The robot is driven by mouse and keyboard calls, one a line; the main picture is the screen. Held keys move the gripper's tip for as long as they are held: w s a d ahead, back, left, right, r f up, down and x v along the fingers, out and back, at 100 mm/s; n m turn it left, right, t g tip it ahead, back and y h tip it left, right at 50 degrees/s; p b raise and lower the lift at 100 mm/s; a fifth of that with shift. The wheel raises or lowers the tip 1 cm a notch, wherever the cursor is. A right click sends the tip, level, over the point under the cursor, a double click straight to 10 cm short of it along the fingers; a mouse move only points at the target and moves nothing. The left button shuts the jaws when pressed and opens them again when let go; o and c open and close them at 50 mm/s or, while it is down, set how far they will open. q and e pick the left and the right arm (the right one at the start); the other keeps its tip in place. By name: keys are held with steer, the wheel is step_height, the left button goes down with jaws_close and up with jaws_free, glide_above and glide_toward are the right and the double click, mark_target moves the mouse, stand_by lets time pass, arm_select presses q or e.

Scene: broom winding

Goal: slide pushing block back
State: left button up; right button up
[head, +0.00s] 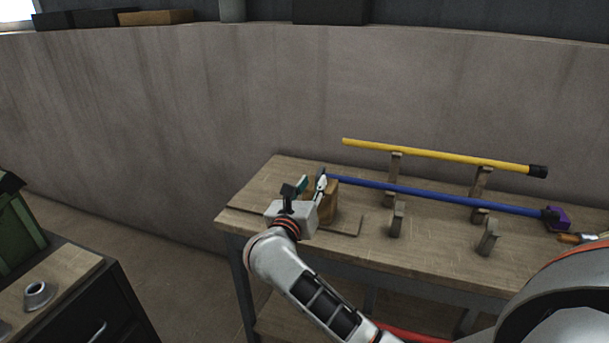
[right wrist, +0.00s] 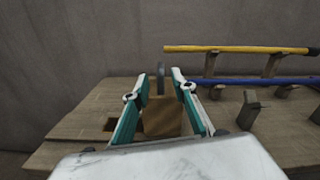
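The pushing block (head: 331,203) is a brown wooden block near the left end of the workbench. It also shows in the right wrist view (right wrist: 162,118), with a dark upright piece behind it. My right gripper (head: 312,186) is at the block, coming from its left. In the right wrist view its two teal-padded fingers (right wrist: 161,90) stand on either side of the block. Whether the pads touch it is unclear. A blue broom handle (head: 430,194) lies on wooden supports, its left end close to the block. My left gripper is out of view.
A yellow handle (head: 440,156) lies on taller supports behind the blue one. A purple part (head: 557,217) sits at the blue handle's right end. Short posts (head: 488,238) stand along the bench (head: 270,180). A dark cabinet (head: 75,285) stands at the left.

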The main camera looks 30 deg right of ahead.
mark_target(321, 168)
steer(key=x, duration=0.7)
steer(key=shift+w+d, duration=0.15)
steer(key=shift+d, duration=0.15)
jaws_close()
